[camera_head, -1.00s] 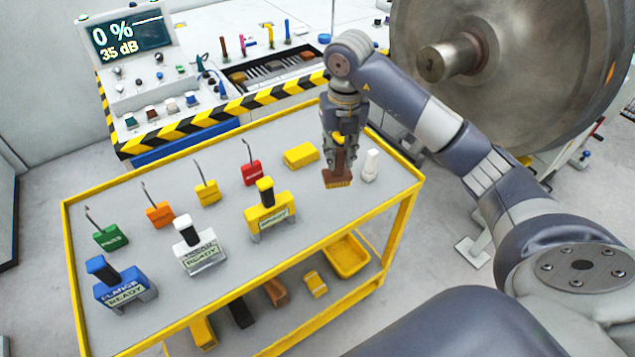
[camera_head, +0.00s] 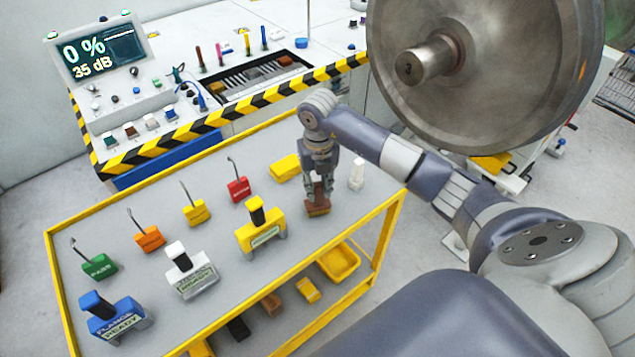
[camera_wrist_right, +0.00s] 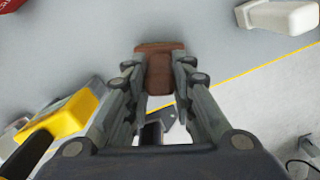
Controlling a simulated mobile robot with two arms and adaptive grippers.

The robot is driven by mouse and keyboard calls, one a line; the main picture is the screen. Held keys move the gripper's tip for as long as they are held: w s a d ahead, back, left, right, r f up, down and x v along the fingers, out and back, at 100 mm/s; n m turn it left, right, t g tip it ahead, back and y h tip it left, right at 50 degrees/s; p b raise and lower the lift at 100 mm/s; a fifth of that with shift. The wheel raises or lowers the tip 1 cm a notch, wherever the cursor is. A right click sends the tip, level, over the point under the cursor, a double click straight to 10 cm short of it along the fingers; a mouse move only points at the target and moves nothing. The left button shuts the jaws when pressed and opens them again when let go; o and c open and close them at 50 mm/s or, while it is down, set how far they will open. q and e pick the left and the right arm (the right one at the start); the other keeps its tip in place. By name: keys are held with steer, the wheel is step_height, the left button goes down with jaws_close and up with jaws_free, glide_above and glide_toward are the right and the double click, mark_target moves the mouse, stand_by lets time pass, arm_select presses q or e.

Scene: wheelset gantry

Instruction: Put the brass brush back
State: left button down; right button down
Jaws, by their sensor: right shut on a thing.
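The brass brush (camera_head: 317,209), with a brown wooden body, is at the right part of the yellow-framed cart's grey top (camera_head: 150,207). My right gripper (camera_head: 318,186) points down and is shut on it. In the right wrist view the brown brush (camera_wrist_right: 158,70) sits between the two fingers of the gripper (camera_wrist_right: 160,85). The brush's lower end is at or very near the cart top; I cannot tell whether it touches. My left gripper is not in view.
A white bottle-like piece (camera_head: 357,174) stands close right of the brush. A yellow block (camera_head: 285,167) lies behind left, and a yellow stamp-like tool (camera_head: 262,230) stands left. Tagged hooks and other tools fill the cart's left. A large wheel (camera_head: 480,70) stands behind right.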

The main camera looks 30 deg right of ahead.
steer(key=c, duration=1.5)
jaws_free()
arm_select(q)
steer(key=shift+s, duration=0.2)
arm_select(e)
steer(key=shift+o, duration=0.7)
steer(key=shift+r+b, duration=0.35)
steer(key=shift+r, duration=0.2)
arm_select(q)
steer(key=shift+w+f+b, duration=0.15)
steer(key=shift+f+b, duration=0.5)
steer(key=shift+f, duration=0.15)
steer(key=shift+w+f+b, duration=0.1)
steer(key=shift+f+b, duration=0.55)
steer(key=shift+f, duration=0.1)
arm_select(e)
step_height(320, 180, up, 11)
steer(key=shift+s, duration=0.2)
